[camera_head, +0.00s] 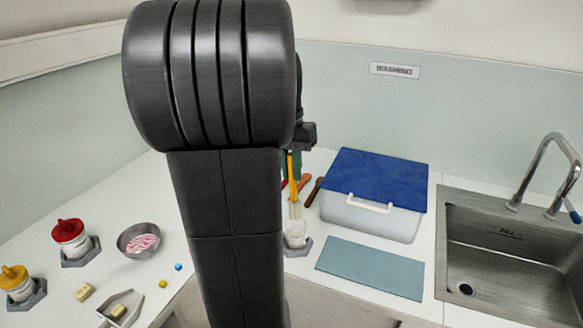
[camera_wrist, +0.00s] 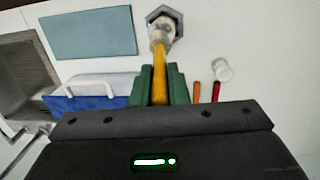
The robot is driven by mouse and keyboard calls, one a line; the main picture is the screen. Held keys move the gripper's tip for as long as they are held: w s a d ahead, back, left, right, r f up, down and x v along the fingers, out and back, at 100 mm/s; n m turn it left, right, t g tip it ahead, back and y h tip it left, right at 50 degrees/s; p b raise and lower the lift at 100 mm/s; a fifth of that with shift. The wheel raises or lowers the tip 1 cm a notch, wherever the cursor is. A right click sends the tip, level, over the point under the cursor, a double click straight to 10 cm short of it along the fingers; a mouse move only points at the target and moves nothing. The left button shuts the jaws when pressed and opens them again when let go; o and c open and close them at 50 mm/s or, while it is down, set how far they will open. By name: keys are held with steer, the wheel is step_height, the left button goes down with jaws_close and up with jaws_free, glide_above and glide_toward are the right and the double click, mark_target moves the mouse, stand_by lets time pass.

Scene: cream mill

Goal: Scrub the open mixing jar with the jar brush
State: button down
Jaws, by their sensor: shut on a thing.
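My gripper (camera_wrist: 160,84) has green fingers and is shut on the yellow handle of the jar brush (camera_wrist: 159,63). In the head view the brush (camera_head: 293,190) points down, its pale lower end at the mouth of the mixing jar (camera_head: 295,238). The jar is whitish, has no lid on it and stands upright in a dark grey hexagonal holder (camera_head: 304,249). In the wrist view the brush's lower end meets the jar (camera_wrist: 162,29). I cannot tell how deep the bristles sit inside. My arm hides most of the gripper in the head view.
A clear bin with a blue lid (camera_head: 377,180) stands behind a teal mat (camera_head: 370,268); a sink (camera_head: 510,245) is at right. A red-lidded jar (camera_head: 70,238), yellow-lidded jar (camera_head: 17,283) and metal bowl (camera_head: 139,239) stand left. A small white cup (camera_wrist: 222,69) lies near the gripper.

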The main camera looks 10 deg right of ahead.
steer(key=shift+f+b, duration=2.25)
steer(key=shift+f, duration=1.9)
steer(key=shift+r, duration=0.1)
